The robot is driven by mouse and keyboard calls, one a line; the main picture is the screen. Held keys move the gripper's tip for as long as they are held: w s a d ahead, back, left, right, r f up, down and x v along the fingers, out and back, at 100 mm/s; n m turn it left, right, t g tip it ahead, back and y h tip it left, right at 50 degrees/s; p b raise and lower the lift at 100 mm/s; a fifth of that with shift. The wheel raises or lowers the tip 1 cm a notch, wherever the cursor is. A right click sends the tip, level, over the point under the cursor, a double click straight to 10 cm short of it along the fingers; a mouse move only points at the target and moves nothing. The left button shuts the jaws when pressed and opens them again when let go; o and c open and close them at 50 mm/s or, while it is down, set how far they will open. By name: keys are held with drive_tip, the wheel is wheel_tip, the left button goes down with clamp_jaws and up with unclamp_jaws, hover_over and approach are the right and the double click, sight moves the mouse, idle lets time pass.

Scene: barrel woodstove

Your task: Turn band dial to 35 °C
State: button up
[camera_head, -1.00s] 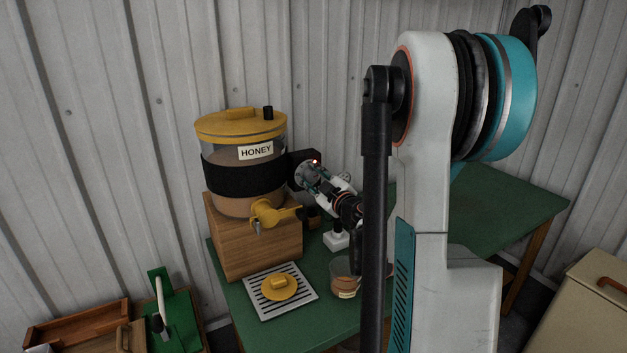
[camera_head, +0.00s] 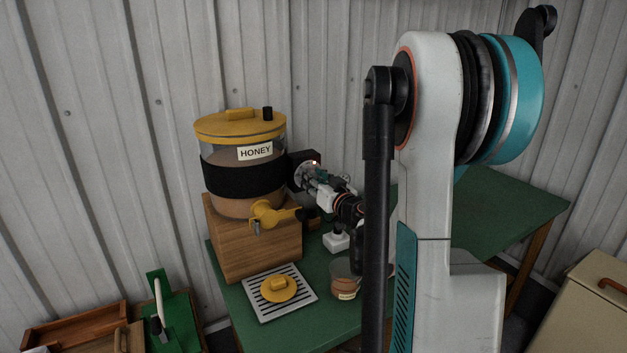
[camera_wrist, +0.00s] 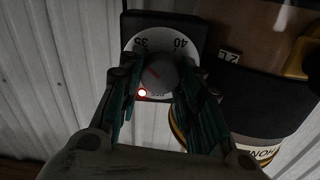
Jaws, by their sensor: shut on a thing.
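The honey tank (camera_head: 240,160) stands on a wooden block and wears a black heating band (camera_head: 235,178). The band's dial plate (camera_wrist: 133,52) carries the numbers 35 and 40, upside down in the wrist view. The round grey dial knob (camera_wrist: 160,72) has a red mark slanting towards the plate's upper left, roughly on the 35 side. My gripper (camera_wrist: 158,88) is shut on the knob with one finger on each side; it also shows at the band's right side in the head view (camera_head: 310,180). A red light glows beside the knob. The lower dial is partly hidden.
A yellow tap (camera_head: 268,214) juts from the tank's front, close below my gripper. A slatted tray (camera_head: 252,304) with a yellow lid and a honey jar (camera_head: 345,285) stand on the green table (camera_head: 325,325). The corrugated wall is close behind.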

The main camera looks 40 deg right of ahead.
drive_tip(key=shift+f+m, duration=0.1)
drive_tip(key=shift+m, duration=0.6)
drive_tip(key=o, duration=1.1)
drive_tip(key=shift+c, duration=0.2)
drive_tip(key=shift+s, duration=0.1)
drive_tip(key=v, duration=1.1)
drive_tip(key=shift+s, duration=0.4)
